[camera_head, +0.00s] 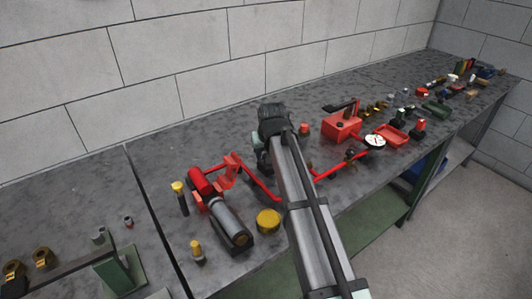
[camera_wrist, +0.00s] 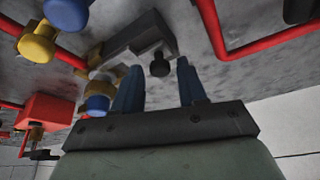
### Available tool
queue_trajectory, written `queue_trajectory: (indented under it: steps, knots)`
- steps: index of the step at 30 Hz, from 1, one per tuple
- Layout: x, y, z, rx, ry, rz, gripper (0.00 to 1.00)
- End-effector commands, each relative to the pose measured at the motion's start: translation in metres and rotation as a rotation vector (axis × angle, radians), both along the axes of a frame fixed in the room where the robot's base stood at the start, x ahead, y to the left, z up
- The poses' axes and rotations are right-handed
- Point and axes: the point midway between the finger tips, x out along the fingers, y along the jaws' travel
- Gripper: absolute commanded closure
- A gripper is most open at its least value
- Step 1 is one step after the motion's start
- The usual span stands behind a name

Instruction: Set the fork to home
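In the wrist view, the two blue-grey fingers of my gripper (camera_wrist: 160,82) stand apart with a clear gap between them. A short black knob (camera_wrist: 160,67) shows in that gap, near the fingertips. I cannot tell whether either finger touches it. Beside and above the knob is a dark grey notched block (camera_wrist: 140,36), which may be the fork; I cannot tell for sure. In the head view, my wrist and arm hide the fingertips and the spot on the bench beneath them.
Red pipes run close by on both sides. Yellow (camera_wrist: 37,43) and blue (camera_wrist: 98,105) valve parts crowd the left of the wrist view. In the head view, a red-and-grey pump (camera_head: 222,210) stands left of my arm, and a red box (camera_head: 341,127) and gauge (camera_head: 375,141) stand right.

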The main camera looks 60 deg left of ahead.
Motion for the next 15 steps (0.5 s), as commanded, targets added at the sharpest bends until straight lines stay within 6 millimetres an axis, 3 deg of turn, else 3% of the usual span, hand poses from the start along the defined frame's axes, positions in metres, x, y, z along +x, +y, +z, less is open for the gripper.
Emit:
queue_trajectory:
  steps: [2, 12, 15]
  knots:
    - [0.0, 0.0, 0.0001, 0.0, 0.0, 0.0, 0.67]
    - [-0.0001, -0.0002, 0.0001, 0.0, 0.0, 0.0, 0.99]
    - [-0.0001, -0.0002, 0.0002, 0.0, 0.0, 0.0, 1.0]
